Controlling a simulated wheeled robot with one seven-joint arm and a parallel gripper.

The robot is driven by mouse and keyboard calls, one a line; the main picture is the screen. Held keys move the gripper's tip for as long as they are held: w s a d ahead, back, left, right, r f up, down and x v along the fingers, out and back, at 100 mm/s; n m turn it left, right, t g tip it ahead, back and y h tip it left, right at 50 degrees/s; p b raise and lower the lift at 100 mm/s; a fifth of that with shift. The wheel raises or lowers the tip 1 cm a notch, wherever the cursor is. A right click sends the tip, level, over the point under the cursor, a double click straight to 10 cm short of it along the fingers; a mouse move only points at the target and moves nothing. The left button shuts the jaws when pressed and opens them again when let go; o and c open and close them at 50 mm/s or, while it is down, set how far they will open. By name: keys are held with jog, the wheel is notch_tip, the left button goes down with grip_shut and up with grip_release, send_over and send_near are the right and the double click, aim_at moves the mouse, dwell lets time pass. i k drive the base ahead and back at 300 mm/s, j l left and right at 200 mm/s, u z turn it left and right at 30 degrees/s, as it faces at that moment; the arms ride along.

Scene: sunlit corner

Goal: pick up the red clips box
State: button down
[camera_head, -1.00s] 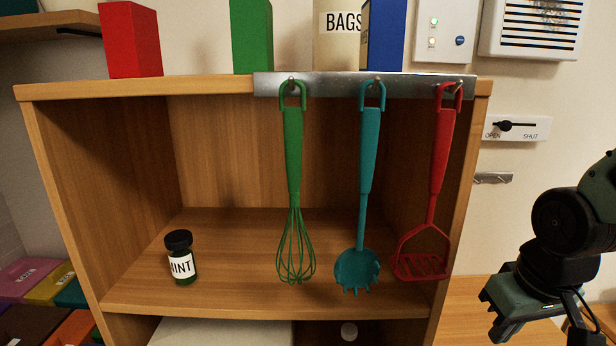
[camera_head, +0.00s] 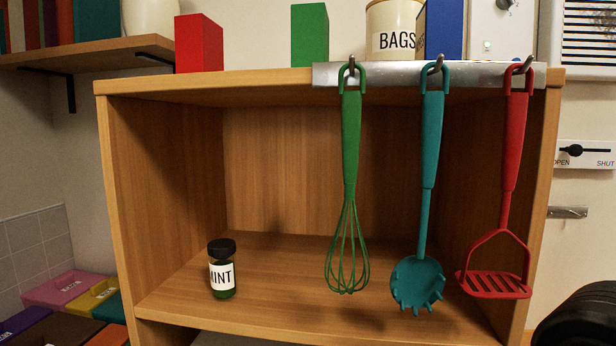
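A plain red box (camera_head: 199,44) stands upright on top of the wooden shelf unit, at its left end. No lettering shows on its visible faces, so I cannot tell whether it is the clips box. My gripper is out of the frame. Only a dark rounded part of my arm shows at the lower right corner, well away from the red box.
On the unit's top stand a green box (camera_head: 310,35), a "BAGS" canister (camera_head: 391,32) and a blue box (camera_head: 444,30). A whisk (camera_head: 349,150), teal spoon (camera_head: 427,180) and red masher (camera_head: 510,150) hang in front. A mint jar (camera_head: 222,270) stands inside. Labelled boxes (camera_head: 60,290) lie lower left.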

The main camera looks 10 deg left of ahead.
aim_at(199, 40)
jog(key=i+j+u, duration=0.15)
jog(key=u, duration=1)
